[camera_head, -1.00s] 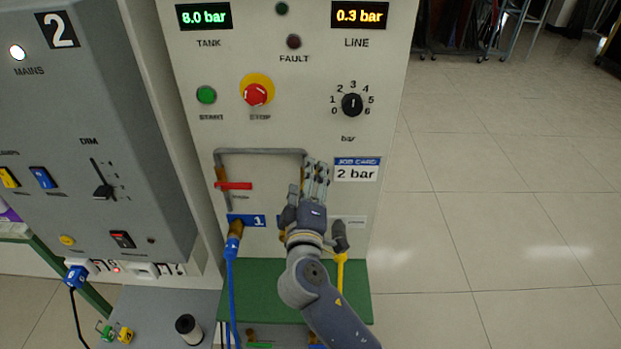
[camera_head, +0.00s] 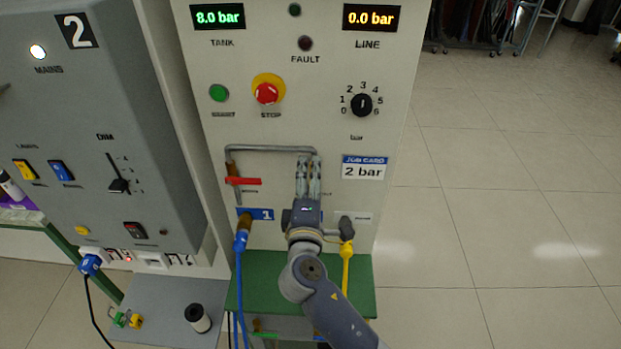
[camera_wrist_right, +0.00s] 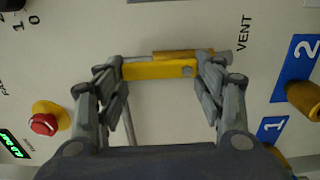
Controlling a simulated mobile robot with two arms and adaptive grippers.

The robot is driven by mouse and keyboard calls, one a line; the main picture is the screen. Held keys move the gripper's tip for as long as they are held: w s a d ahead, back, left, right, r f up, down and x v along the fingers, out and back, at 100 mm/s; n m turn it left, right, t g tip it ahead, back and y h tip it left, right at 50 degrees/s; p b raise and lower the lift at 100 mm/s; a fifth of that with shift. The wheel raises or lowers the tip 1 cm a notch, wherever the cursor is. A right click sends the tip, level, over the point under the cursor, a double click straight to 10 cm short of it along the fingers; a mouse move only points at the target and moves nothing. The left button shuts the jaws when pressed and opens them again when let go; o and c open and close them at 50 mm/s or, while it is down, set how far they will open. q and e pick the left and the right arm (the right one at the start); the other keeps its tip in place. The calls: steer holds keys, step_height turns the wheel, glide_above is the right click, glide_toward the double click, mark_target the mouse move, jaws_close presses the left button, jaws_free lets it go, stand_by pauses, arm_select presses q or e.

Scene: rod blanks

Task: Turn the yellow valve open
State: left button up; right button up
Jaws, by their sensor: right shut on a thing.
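The yellow valve handle (camera_wrist_right: 158,69) shows in the right wrist view as a flat bar, lying lengthwise beside its brass valve body (camera_wrist_right: 183,55) and roughly parallel to it. My right gripper (camera_wrist_right: 160,73) has its fingers at the two ends of this bar and is shut on it. In the head view my right gripper (camera_head: 309,172) reaches up against the panel below the grey pipe (camera_head: 270,149) and hides the yellow handle. My left gripper is not in view.
A red valve handle (camera_head: 243,181) lies crosswise on the left pipe branch. Blue (camera_head: 239,270) and yellow (camera_head: 346,265) hoses hang either side of my right wrist. The tank display (camera_head: 218,17) reads 8.0 bar, the line display (camera_head: 371,18) 0.0 bar. Open floor lies right.

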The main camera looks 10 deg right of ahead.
steer(key=o, duration=1.1)
steer(key=shift+c, duration=0.2)
steer(key=v, duration=1.2)
